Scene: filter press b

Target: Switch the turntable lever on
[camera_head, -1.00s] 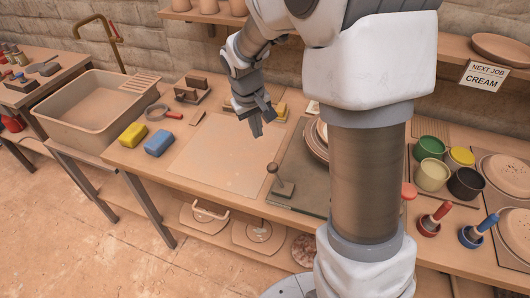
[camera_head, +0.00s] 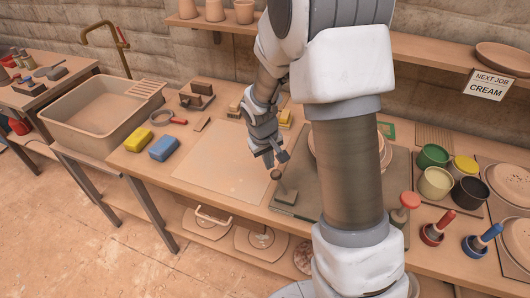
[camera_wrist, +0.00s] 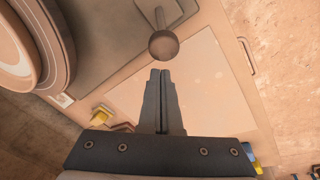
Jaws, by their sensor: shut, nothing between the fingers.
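The lever (camera_head: 277,176) is a short stick with a round brown knob on a dark base plate at the front edge of the grey-green board (camera_head: 305,210). In the wrist view its knob (camera_wrist: 163,45) is just beyond my fingertips, and its stem runs up behind it. My gripper (camera_head: 270,162) is shut and empty, close to the knob on its far side; I cannot tell whether they touch. A round, stacked disc, seemingly the turntable (camera_wrist: 45,35), shows at the left of the wrist view. In the head view my arm hides most of it.
A pale board (camera_head: 220,165) lies flat left of the lever. Yellow (camera_head: 137,138) and blue (camera_head: 164,148) sponges lie near the basin (camera_head: 95,112). Several paint pots (camera_head: 435,182) and red- and blue-handled tools stand at the right. A shelf (camera_head: 430,52) runs along the back wall.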

